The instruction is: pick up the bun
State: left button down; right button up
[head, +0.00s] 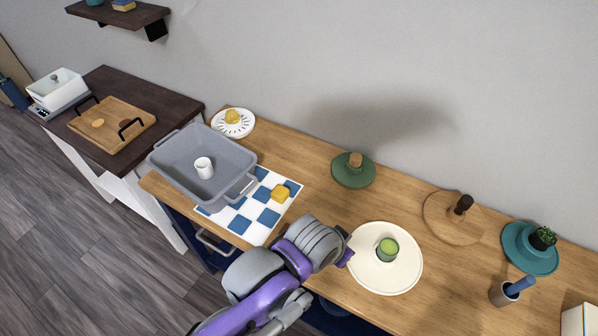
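A small golden-yellow piece (281,194), which looks like the bun, lies on a blue and white checkered cloth (266,236). Another yellow, lumpy piece (232,116) sits on a white patterned plate (246,130) farther back, so I cannot be sure which is the bun. One purple and grey arm of mine, seemingly the left, reaches in from the lower left. Its gripper (345,250) is by the left rim of a cream plate, to the right of the cloth and apart from both yellow pieces. Its fingers are mostly hidden. My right gripper does not show.
A grey roasting pan (178,163) holding a white cup (204,167) overlaps the cloth's left side. The cream plate (403,275) bears a green cup (387,249). A green plate (343,176) stands behind. Bare wood lies between cloth and green plate.

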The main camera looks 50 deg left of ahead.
aim_at(279, 193)
jog(key=u, duration=1.8)
jog(key=k+j, duration=0.15)
jog(key=j, duration=0.15)
jog(key=k+j+z, duration=0.15)
jog(key=j, duration=0.15)
jog(key=i+j, duration=0.4)
